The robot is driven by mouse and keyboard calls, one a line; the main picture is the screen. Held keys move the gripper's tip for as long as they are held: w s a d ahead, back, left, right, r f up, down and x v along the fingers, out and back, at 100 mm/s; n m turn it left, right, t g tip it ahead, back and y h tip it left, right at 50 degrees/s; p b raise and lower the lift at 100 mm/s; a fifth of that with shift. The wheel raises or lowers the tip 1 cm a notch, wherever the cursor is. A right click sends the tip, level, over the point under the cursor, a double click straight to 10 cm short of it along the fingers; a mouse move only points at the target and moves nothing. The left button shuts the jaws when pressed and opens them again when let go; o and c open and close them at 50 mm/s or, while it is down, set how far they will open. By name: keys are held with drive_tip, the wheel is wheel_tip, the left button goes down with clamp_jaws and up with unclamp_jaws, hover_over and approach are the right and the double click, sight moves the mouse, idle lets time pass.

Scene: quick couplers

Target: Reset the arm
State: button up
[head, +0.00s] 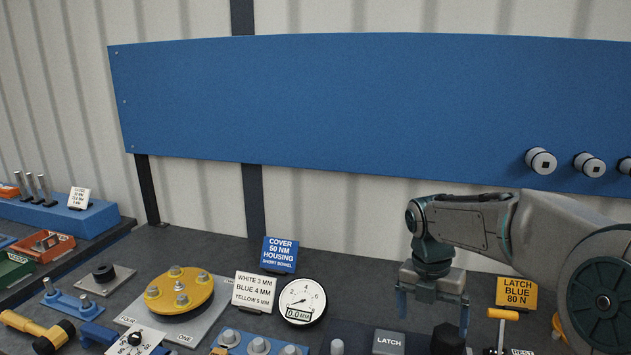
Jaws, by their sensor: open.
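My arm reaches in from the right of the head view, and my gripper (432,312) hangs from it, pointing down. Its two fingers are wide apart, with nothing seen between them. It is over the right part of the dark bench (220,254), near a grey block labelled LATCH (390,342) and a black knob-like part (447,338). The fingertips appear clear of both, but their exact height above the bench is hard to tell.
A yellow disc (179,291), a dial gauge (302,301) and a blue cover sign (279,254) stand left of my gripper. An orange latch sign (516,291) and a yellow-topped handle (503,316) are right. A blue panel (350,105) with white couplers (541,161) hangs behind.

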drive_tip(key=s+a+m+t, duration=0.2)
drive_tip(key=s+a+m, duration=0.2)
drive_tip(key=s+m, duration=0.4)
drive_tip(key=s+a+f+m+t+y, duration=0.1)
drive_tip(key=s+a+m, duration=0.3)
drive_tip(key=s+m, duration=0.5)
drive_tip(key=m+t, duration=0.1)
drive_tip(key=m, duration=1)
drive_tip(key=shift+m, duration=0.3)
